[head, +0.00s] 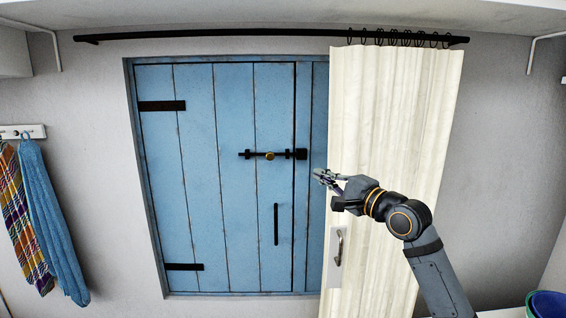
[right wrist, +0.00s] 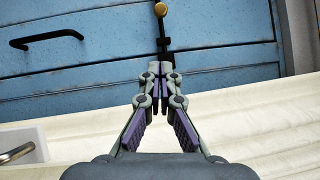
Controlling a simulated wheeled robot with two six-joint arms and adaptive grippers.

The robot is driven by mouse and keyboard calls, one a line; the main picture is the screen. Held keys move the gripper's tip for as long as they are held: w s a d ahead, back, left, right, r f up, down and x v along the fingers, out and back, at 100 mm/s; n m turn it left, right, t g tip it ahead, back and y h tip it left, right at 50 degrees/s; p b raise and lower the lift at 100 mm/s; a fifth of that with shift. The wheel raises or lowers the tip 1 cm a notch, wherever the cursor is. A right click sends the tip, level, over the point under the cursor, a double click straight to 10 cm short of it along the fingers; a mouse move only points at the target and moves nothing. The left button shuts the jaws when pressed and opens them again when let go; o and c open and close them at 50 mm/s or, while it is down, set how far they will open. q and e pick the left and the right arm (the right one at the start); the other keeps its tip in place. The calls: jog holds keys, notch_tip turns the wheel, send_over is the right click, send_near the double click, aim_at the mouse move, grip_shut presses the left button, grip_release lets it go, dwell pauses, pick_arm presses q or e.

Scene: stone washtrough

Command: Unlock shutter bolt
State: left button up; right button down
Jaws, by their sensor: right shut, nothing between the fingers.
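A blue plank shutter (head: 235,200) fills the opening in the wall and sits flush in its frame. A black bolt (head: 284,154) with a round brass knob (head: 269,156) lies level across its right side, its right end in a black block (head: 301,154) at the shutter's edge. In the right wrist view the knob (right wrist: 160,9) shows at the top, beyond the fingertips. My right gripper (head: 322,176) is shut and empty, in front of the curtain's left edge, right of and a little below the bolt. It also shows in the right wrist view (right wrist: 161,72). My left gripper is out of view.
A cream curtain (head: 395,110) hangs from a black rod (head: 230,34) at right, behind my right arm. A black pull handle (head: 276,224) is below the bolt. A metal handle on a white plate (head: 338,247) is near the curtain. Towels (head: 50,220) hang at left.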

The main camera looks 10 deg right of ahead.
jog(key=p, duration=0.5)
send_near(284, 161)
notch_tip(284, 161, up, 3)
jog(key=w+a, duration=0.2)
jog(key=shift+w+a+p, duration=0.25)
jog(key=shift+a+p, duration=0.15)
jog(key=shift+a, duration=0.15)
jog(key=shift+w+a+p, duration=0.25)
jog(key=shift+a+p, duration=0.15)
jog(key=shift+a, duration=0.15)
jog(key=shift+w+a+f, duration=0.1)
jog(key=shift+w+a, duration=0.1)
jog(key=shift+a, duration=0.5)
